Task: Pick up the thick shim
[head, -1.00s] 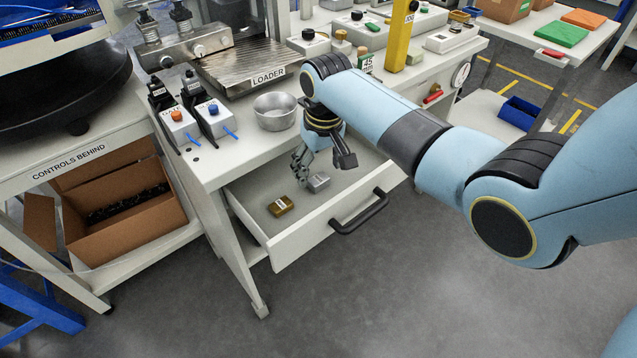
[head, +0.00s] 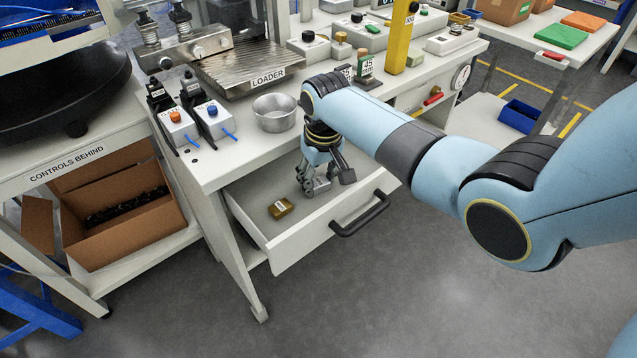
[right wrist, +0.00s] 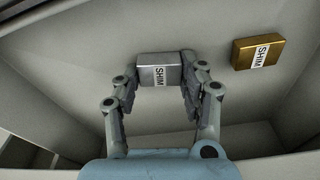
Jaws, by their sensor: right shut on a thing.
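Two shims lie in the open drawer (head: 262,232). The silver shim (right wrist: 150,73), with a white SHIM label, is between the fingers of my right gripper (right wrist: 158,90). The fingers are shut on its two sides. In the head view my right gripper (head: 314,187) is low in the drawer and mostly hides the silver shim. The brass-coloured shim (head: 280,208) lies apart, nearer the drawer's front left; it also shows in the right wrist view (right wrist: 242,55). I cannot tell for sure which shim is thicker. My left gripper is not in view.
A metal bowl (head: 275,112) stands on the bench above the drawer. Two small boxes with an orange knob (head: 175,117) and a blue knob (head: 213,110) stand to its left. The drawer's black handle (head: 360,215) juts out in front. The loader plate (head: 240,66) is behind.

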